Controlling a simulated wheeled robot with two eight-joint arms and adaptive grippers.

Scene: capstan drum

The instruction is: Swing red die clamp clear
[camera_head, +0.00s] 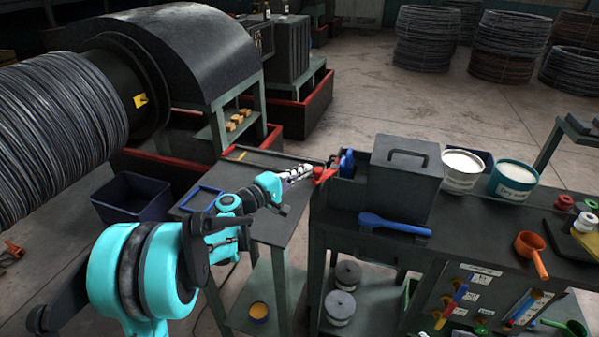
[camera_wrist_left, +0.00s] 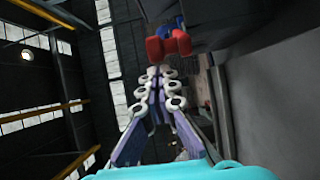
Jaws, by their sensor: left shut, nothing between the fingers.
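The red die clamp (camera_head: 322,174) sits at the left end of the dark die box, beside a blue part (camera_head: 346,163). My left gripper (camera_head: 308,169) reaches in from the left, its fingertips close to the red clamp; I cannot tell in the head view if they touch. In the left wrist view the clamp shows as a red knob (camera_wrist_left: 168,45) just beyond the fingertips. The left gripper (camera_wrist_left: 158,72) has its white-linked fingers shut with nothing between them. The blue part (camera_wrist_left: 172,24) shows behind the knob. My right gripper is not in view.
A dark box with a handle (camera_head: 405,182) stands right of the clamp, with a blue-handled tool (camera_head: 394,225) before it. A blue frame (camera_head: 203,198) lies left on the side table. A large wire drum (camera_head: 60,125) fills the upper left.

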